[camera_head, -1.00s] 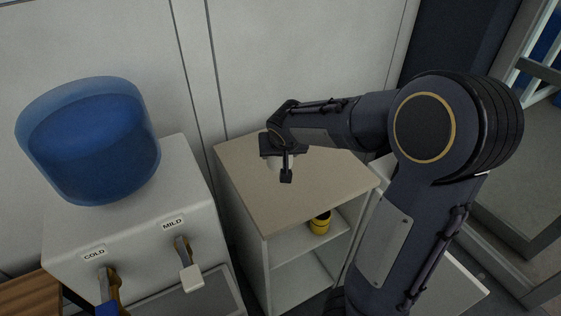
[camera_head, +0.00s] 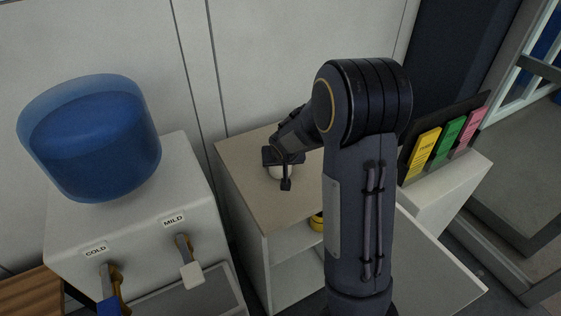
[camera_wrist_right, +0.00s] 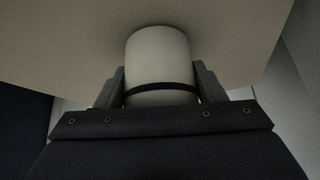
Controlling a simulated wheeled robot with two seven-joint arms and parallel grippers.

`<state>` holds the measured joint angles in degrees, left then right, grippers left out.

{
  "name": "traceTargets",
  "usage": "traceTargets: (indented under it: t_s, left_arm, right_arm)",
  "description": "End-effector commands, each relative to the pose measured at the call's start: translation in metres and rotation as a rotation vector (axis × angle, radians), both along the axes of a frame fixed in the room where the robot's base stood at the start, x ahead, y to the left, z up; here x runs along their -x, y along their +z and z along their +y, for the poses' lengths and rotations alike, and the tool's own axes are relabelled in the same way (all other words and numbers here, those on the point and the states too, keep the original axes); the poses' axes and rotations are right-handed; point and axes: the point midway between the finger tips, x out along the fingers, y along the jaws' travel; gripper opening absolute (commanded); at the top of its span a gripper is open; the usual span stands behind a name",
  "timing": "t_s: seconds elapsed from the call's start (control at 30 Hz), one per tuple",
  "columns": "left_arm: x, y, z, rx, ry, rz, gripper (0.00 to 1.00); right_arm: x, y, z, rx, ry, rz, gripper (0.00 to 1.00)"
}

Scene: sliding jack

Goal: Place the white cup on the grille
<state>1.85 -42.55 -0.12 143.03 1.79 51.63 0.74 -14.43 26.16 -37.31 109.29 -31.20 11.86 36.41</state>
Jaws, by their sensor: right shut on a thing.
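The white cup (camera_wrist_right: 158,58) is between the fingers of my right gripper (camera_wrist_right: 158,90), which is shut on it, in the right wrist view. In the head view the cup (camera_head: 277,172) is mostly hidden behind the right gripper (camera_head: 284,172), over the beige cabinet top. I cannot tell whether the cup touches that top. The grille (camera_head: 200,297) is the grey tray area below the taps of the water dispenser (camera_head: 150,232), partly cut off at the bottom. My left gripper is not in view.
The dispenser has a blue bottle (camera_head: 90,140), a COLD tap (camera_head: 108,285) and a MILD tap (camera_head: 187,260) jutting above the grille. The cabinet (camera_head: 245,190) stands right of it, with a yellow cup (camera_head: 317,222) on its shelf. Coloured folders (camera_head: 445,140) stand at right.

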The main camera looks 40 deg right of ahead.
Motion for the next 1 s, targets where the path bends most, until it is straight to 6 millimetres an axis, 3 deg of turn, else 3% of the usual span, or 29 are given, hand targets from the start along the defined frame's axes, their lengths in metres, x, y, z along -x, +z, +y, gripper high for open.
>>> traceTargets:
  t_s: [0.07,0.1,0.23,0.67,1.0]
  left_arm:
    - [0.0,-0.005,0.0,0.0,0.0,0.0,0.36]
    - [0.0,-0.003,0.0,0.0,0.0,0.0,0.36]
    - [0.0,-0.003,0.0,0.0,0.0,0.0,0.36]
    - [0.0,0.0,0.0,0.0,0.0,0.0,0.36]
    - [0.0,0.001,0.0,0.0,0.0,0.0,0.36]
  right_arm:
    - [0.0,-0.004,0.0,0.0,0.0,-0.001,0.41]
    - [0.0,-0.002,0.0,0.0,0.0,0.0,0.67]
    - [0.0,-0.002,0.0,0.0,0.0,0.0,0.84]
    - [0.002,0.008,0.003,0.0,0.003,-0.003,0.85]
    - [0.036,0.069,0.02,-0.004,0.007,-0.008,0.85]
